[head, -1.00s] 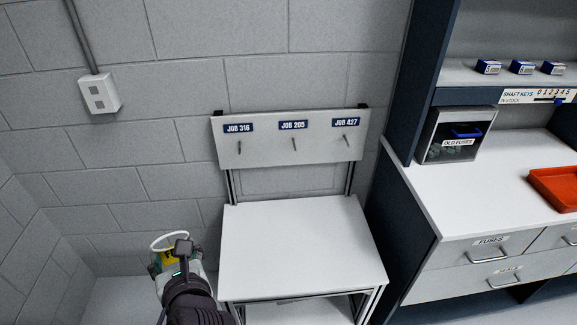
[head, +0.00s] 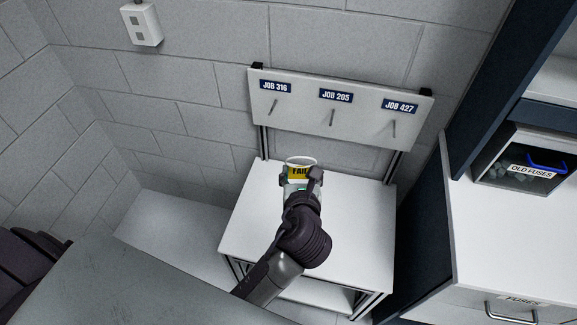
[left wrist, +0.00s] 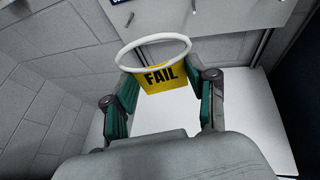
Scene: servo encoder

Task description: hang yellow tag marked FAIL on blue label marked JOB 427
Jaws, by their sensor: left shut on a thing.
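My left gripper (head: 300,178) is shut on the yellow tag marked FAIL (head: 298,171), above the small white table. In the left wrist view the tag (left wrist: 161,77) is between the green-padded fingers (left wrist: 166,92), with its white loop (left wrist: 153,48) standing up beyond it. The blue label marked JOB 427 (head: 400,106) is at the right end of the white board, with a thin metal peg (head: 394,129) below it. The peg is bare. The tag is below and left of that peg, apart from the board. My right gripper is not in view.
The board (head: 300,121) also carries blue labels JOB 316 (head: 275,86) and JOB 205 (head: 335,95), each above a bare peg. The small white table (head: 350,215) is empty. A dark-sided cabinet (head: 425,220) with an OLD FUSES bin (head: 530,170) stands at right.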

